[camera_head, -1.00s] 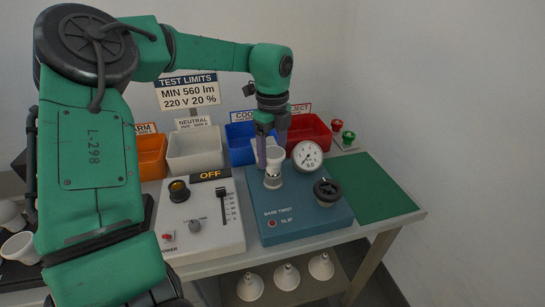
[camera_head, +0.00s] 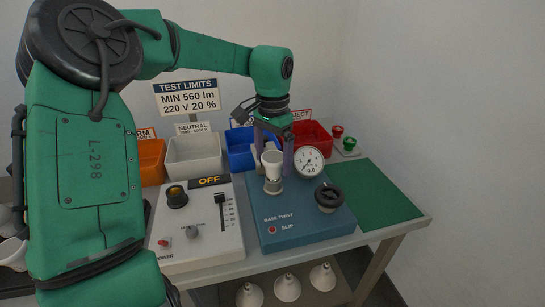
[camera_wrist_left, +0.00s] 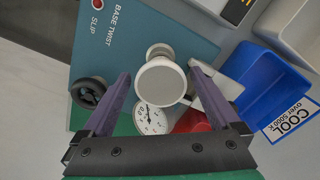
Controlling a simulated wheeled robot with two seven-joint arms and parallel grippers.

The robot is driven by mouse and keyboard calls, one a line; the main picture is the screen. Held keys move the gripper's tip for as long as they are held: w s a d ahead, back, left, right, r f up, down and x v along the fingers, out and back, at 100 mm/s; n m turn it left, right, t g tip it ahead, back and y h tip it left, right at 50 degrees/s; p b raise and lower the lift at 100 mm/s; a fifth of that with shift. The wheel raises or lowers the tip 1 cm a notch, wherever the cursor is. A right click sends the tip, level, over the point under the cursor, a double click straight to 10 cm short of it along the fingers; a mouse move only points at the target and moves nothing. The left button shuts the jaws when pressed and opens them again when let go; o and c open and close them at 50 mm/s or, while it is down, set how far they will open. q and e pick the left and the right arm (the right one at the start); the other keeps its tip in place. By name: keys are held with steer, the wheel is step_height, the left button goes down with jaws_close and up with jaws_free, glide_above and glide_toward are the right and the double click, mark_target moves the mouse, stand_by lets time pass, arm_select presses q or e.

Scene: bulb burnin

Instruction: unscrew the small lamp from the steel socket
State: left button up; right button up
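The small white lamp (camera_head: 271,162) stands upright in the steel socket (camera_head: 273,186) on the blue base-twist tester (camera_head: 300,226). In the left wrist view the lamp (camera_wrist_left: 160,84) shows its round white end, with part of the socket (camera_wrist_left: 160,50) behind it. My left gripper (camera_head: 273,150) is at the lamp, pointing down. Its purple fingers (camera_wrist_left: 158,72) are apart, one on each side of the lamp, with narrow gaps visible. The right gripper is not in view.
A round dial gauge (camera_head: 308,161) and a black knob (camera_head: 328,196) stand close right of the lamp. White (camera_head: 194,156), blue (camera_head: 238,150) and red (camera_head: 310,138) bins line the back. A control box reading OFF (camera_head: 205,240) is on the left. The green mat (camera_head: 372,197) is clear.

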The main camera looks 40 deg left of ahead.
arm_select(q)
steer(key=m+p, duration=0.1)
steer(key=m, duration=0.3)
steer(key=shift+r+m, duration=0.15)
steer(key=shift+m, duration=0.15)
steer(key=m+p, duration=0.1)
steer(key=m, duration=0.6)
steer(key=shift+w+a+p, duration=0.1)
steer(key=shift+a+p, duration=0.05)
steer(key=shift+p, duration=0.15)
steer(key=m, duration=0.5)
steer(key=shift+p, duration=0.4)
steer(key=m, duration=0.5)
steer(key=shift+w+p, duration=0.1)
steer(key=shift+p, duration=0.2)
steer(key=shift+a+m, duration=0.1)
steer(key=shift+m, duration=0.6)
steer(key=shift+f, duration=0.2)
steer(key=shift+c, duration=0.3)
